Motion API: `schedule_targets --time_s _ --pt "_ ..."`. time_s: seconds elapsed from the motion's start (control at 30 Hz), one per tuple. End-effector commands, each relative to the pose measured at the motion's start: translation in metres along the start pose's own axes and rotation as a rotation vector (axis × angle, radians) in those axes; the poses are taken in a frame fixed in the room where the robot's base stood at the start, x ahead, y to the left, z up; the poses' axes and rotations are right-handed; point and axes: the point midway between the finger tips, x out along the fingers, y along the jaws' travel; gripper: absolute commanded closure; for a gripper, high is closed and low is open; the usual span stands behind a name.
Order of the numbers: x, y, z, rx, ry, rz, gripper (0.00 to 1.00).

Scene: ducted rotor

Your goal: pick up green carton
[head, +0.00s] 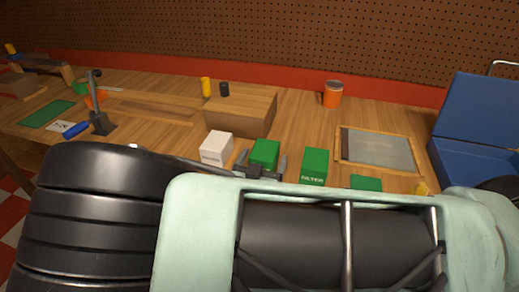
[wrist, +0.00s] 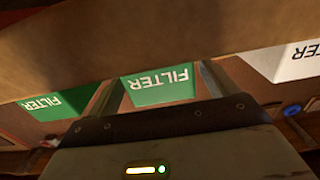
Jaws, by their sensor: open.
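A green carton (head: 265,151) stands on the workbench in front of a brown box. My gripper (head: 262,161) is open, with one finger on each side of this carton. In the wrist view the same green carton (wrist: 160,88), with FILTER lettering, shows between the two fingers of my gripper (wrist: 163,78). I cannot tell whether the fingers touch it. A second green carton (head: 315,164), marked FILTER, stands to the right; it also shows at the left of the wrist view (wrist: 42,104). A third green thing (head: 366,183) is partly hidden by my arm.
A white carton (head: 216,146) stands close left of the gripper. The brown box (head: 240,112) is just behind, carrying a yellow and a black cylinder. An orange cup (head: 332,95), a framed grey panel (head: 378,150) and a blue toolbox (head: 480,125) lie to the right.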

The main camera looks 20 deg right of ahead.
Motion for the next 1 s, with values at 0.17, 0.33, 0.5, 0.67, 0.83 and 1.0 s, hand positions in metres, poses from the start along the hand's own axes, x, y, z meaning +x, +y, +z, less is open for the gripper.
schedule_targets --time_s 0.17,0.33,0.5,0.67,0.83,1.0 --pt "0.026 -0.001 -0.002 -0.002 0.002 0.002 0.15" --pt "0.035 -0.002 -0.001 -0.001 0.000 0.001 0.15" --pt "0.034 -0.002 0.000 0.000 0.000 0.001 0.15" --pt "0.034 -0.002 0.000 0.000 0.000 0.001 0.59" --pt "0.034 -0.002 -0.001 0.000 0.001 0.001 0.68" --pt "0.034 -0.002 -0.002 0.000 0.001 0.001 0.68"
